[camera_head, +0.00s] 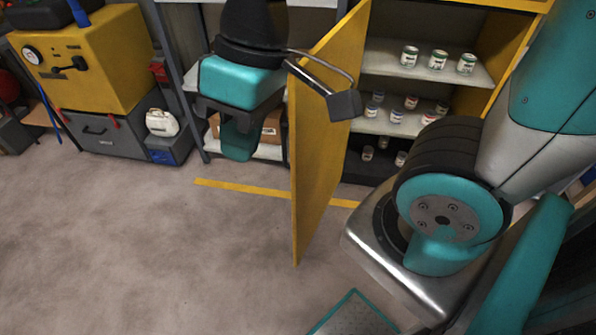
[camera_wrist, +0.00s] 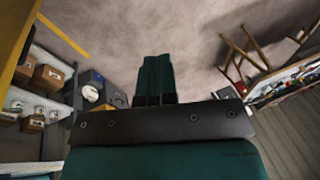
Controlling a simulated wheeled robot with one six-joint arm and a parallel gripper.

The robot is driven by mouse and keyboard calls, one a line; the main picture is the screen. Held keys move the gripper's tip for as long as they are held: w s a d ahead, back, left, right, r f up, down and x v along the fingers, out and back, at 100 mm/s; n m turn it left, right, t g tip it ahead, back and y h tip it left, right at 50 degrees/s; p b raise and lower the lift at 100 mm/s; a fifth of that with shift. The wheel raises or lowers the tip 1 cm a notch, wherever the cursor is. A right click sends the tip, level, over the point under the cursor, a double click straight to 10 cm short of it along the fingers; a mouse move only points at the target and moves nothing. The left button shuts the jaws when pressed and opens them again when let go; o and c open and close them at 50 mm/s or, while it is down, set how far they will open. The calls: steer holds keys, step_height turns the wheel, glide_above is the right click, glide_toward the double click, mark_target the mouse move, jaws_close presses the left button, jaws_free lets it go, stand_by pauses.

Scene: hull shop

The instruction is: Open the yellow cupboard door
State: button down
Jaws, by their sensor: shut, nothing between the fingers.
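The yellow cupboard door (camera_head: 318,165) stands swung out from the left side of the cupboard (camera_head: 500,45), well open. Its free edge points toward me, and its inner face shows. The cupboard's shelves with small cans are exposed. My gripper (camera_head: 240,140) is left of the door, on its outer side, pointing down and apart from any handle that I can see. In the wrist view my gripper's teal fingers (camera_wrist: 154,75) are together and empty. A yellow panel, probably the door (camera_wrist: 12,40), shows at the left edge there.
Several cans (camera_head: 438,60) stand on the cupboard shelves. A grey shelf unit with cardboard boxes (camera_head: 270,125) is behind my gripper. A yellow machine (camera_head: 85,60) and a white jug (camera_head: 162,122) are at the left. The floor (camera_head: 150,260) at lower left is clear.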

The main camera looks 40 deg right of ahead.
steer(key=w+d+f+m+g+h+b, duration=0.1)
steer(key=w+d+f+m+h+b, duration=0.3)
steer(key=w+f+m, duration=0.55)
steer(key=w+d+f+m+g+h+b, duration=0.1)
steer(key=w+d+f+m+h+b, duration=0.3)
steer(key=w+f, duration=0.9)
steer(key=w+d+f+m+g+h+b, duration=0.15)
steer(key=d+f+m, duration=0.25)
steer(key=f+m, duration=0.5)
steer(key=s+d+f+n, duration=0.1)
steer(key=s+d+f, duration=0.5)
steer(key=f, duration=0.4)
steer(key=shift+s+d+n, duration=0.2)
steer(key=shift+d+n, duration=0.15)
steer(key=shift+d, duration=0.1)
steer(key=shift+f+h, duration=0.1)
steer(key=shift+h, duration=0.15)
